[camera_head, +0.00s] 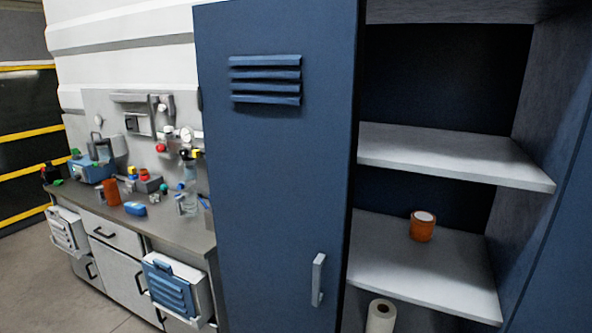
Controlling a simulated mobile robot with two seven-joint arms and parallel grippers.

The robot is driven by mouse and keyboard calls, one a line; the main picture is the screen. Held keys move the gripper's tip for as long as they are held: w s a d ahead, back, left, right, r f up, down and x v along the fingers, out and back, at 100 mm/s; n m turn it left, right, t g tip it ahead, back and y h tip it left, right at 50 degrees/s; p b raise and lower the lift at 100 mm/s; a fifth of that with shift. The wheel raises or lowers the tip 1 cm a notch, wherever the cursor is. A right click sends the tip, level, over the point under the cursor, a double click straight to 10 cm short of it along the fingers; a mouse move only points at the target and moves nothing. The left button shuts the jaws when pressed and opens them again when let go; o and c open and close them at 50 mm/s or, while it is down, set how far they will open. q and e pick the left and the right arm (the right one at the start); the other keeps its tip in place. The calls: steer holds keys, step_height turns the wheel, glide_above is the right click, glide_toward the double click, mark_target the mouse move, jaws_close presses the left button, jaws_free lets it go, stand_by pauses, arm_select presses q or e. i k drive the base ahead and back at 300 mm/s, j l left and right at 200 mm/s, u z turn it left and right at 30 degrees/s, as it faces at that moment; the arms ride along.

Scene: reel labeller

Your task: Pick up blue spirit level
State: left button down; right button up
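I cannot make out a blue spirit level for certain. A small blue object (135,209) lies on the workbench top at the left, too small to identify. A larger blue item (92,171) sits farther back on the same bench. Neither of my grippers is in view.
A blue locker door (270,170) with a grey handle (318,280) stands in the centre. The open locker shelf (400,265) holds an orange container (422,228); a white roll (381,315) is below. The grey workbench (190,236) carries bottles and small parts. Floor shows at lower left.

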mark_target(136, 209)
steer(key=i+j, duration=0.15)
steer(key=j, duration=0.25)
steer(key=i+j, duration=0.1)
steer(key=j, duration=0.35)
steer(key=i+j, duration=0.15)
steer(key=j, duration=0.25)
steer(key=i+j+z, duration=0.1)
steer(key=j, duration=0.35)
steer(key=i+j, duration=0.15)
steer(key=j, duration=0.3)
steer(key=i+j, duration=0.1)
steer(key=j, duration=0.3)
steer(key=i+j, duration=0.15)
steer(key=j, duration=0.3)
steer(key=i+j+z, duration=0.1)
steer(key=j, duration=0.35)
steer(key=i+j, duration=0.15)
steer(key=j, duration=0.2)
steer(key=i+j, duration=0.15)
steer(key=j, duration=0.2)
steer(key=i+j+z, duration=0.1)
steer(key=j, duration=0.25)
steer(key=i+j, duration=0.15)
steer(key=j, duration=0.2)
steer(key=i+j, duration=0.1)
steer(key=j, duration=0.25)
steer(key=i+j, duration=0.15)
steer(key=j, duration=0.2)
steer(key=z, duration=0.05)
